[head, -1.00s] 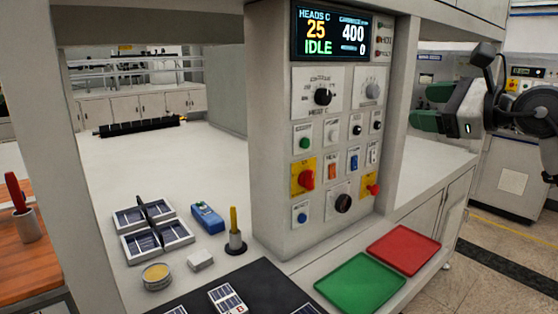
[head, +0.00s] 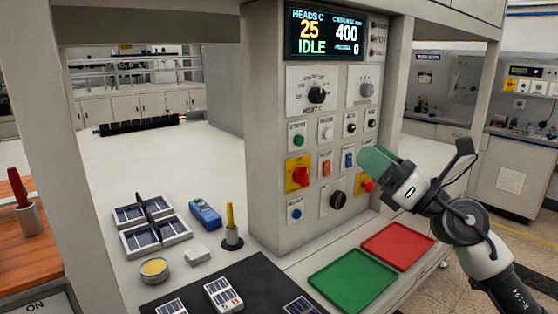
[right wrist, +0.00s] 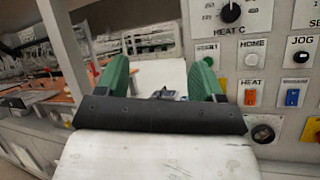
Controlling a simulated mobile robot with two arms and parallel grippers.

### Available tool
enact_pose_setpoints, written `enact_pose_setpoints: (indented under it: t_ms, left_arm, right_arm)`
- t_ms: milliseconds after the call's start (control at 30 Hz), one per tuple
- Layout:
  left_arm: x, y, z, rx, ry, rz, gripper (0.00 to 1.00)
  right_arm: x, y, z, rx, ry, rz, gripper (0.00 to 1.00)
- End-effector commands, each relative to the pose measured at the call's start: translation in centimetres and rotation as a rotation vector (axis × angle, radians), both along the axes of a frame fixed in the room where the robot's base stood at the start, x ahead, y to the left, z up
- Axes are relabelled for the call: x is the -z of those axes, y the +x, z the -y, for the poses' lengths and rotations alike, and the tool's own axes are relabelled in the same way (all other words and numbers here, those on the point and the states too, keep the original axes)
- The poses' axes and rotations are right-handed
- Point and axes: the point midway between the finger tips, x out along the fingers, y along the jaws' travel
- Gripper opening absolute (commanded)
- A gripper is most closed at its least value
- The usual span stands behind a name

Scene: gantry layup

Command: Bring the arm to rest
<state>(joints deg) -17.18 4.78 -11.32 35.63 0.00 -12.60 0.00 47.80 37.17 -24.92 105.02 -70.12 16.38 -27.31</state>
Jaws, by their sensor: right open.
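My right gripper (head: 372,165) has green fingers and a white body, and it is in front of the lower right of the control panel (head: 273,175) in the head view. In the right wrist view its two green fingers (right wrist: 160,80) stand wide apart with nothing between them. It hides part of a red knob on a yellow plate (head: 364,184); I cannot tell whether it touches the panel. The panel's display (head: 325,34) reads IDLE, 25 and 400. My left gripper is not in view.
Open floor lies at right.

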Motion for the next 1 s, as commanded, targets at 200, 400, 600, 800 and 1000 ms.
enact_pose_setpoints:
  t_ms: [200, 400, 600, 800, 1000]
  left_arm:
    - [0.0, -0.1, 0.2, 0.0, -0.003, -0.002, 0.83]
    - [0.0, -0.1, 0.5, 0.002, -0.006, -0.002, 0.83]
    - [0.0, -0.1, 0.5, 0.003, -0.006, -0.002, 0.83]
    - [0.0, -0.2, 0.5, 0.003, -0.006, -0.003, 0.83]
    - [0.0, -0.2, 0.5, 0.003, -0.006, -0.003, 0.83]
  right_arm:
    - [8.7, -1.6, 2.1, -0.035, 0.738, -0.404, 0.68]
    - [21.2, -4.7, 5.8, 0.138, 1.386, -0.841, 0.68]
    - [33.9, -12.4, 7.1, 0.464, 1.898, -1.241, 0.68]
    - [41.0, -20.8, 6.3, 0.79, 2.178, -1.497, 0.68]
    - [44.1, -27.6, 5.2, 1.063, 2.325, -1.66, 0.68]
